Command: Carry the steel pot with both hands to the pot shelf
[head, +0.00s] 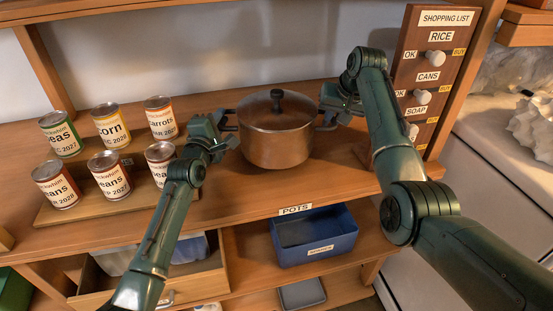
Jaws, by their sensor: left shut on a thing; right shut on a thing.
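The steel pot (275,146) has a brownish metal body, a lid with a black knob, and a handle on each side. It is upright on or just above the wooden shelf (240,205), behind the label "POTS"; I cannot tell whether its base touches. My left gripper (229,128) is shut on the pot's left handle. My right gripper (326,116) is shut on the pot's right handle. The gripped parts of both handles are partly hidden by the grippers.
Several labelled cans (111,126) stand in two rows left of the pot, close to my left arm. A shopping list board (428,65) with knobs stands at the right. Below are a blue bin (316,238) and an open drawer (190,287). Shelf room shows in front of the pot.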

